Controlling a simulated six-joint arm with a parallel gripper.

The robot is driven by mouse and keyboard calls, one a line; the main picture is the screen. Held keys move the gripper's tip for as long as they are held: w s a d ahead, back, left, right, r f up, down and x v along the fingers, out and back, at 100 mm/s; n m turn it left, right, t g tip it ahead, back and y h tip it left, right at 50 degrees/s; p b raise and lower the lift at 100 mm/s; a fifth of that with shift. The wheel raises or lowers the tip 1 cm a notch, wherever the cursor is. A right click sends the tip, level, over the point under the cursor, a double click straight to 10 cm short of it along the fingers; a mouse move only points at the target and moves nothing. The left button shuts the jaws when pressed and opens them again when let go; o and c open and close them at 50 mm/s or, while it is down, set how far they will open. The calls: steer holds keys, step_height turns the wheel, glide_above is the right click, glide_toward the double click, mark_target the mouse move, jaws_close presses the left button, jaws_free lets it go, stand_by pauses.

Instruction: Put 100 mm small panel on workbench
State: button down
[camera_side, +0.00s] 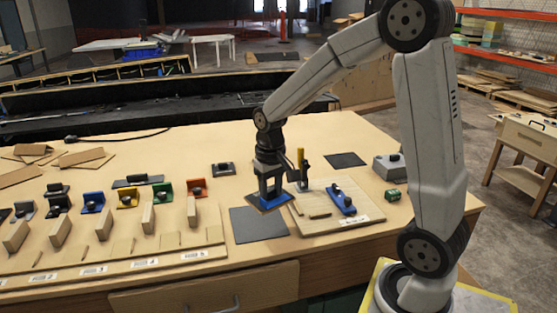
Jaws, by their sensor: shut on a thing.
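My gripper (270,193) points down just left of the wooden fixture board, low over the workbench (350,130). The gripper hides much of the panel's middle. The panel is roughly level. I cannot tell whether it touches the bench or hangs just above it. A dark grey square mat (258,226) lies on the bench directly in front of the panel.
Wooden racks (130,258) with coloured parts fill the left. Another dark mat (345,160) lies behind.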

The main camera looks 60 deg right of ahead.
glide_above(259, 222)
steer(key=shift+s+f, duration=0.2)
steer(key=shift+f, duration=2.35)
steer(key=shift+w+f, duration=0.25)
steer(key=shift+f, duration=1.6)
steer(key=shift+f, duration=0.15)
steer(key=shift+c, duration=1.1)
jaws_free()
step_height(259, 222, up, 12)
steer(key=shift+r, duration=0.2)
